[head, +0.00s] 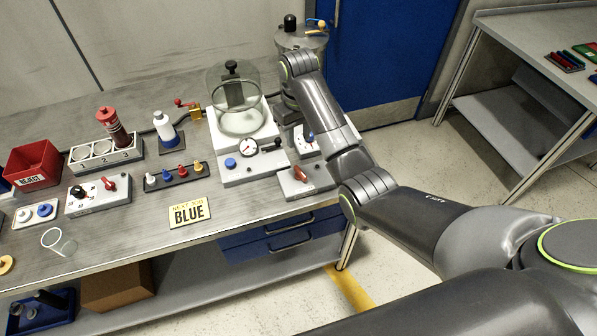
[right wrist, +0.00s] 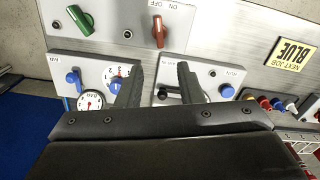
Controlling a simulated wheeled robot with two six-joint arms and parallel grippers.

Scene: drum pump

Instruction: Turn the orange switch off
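The orange switch (head: 300,174) is a lever knob on a white panel at the table's front right edge in the head view. My left gripper is not in view.
A green knob (right wrist: 80,21) sits beside the orange switch. A panel with a numbered dial and gauge (right wrist: 90,100) and a panel with a blue button (right wrist: 227,91) lie near the fingers.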

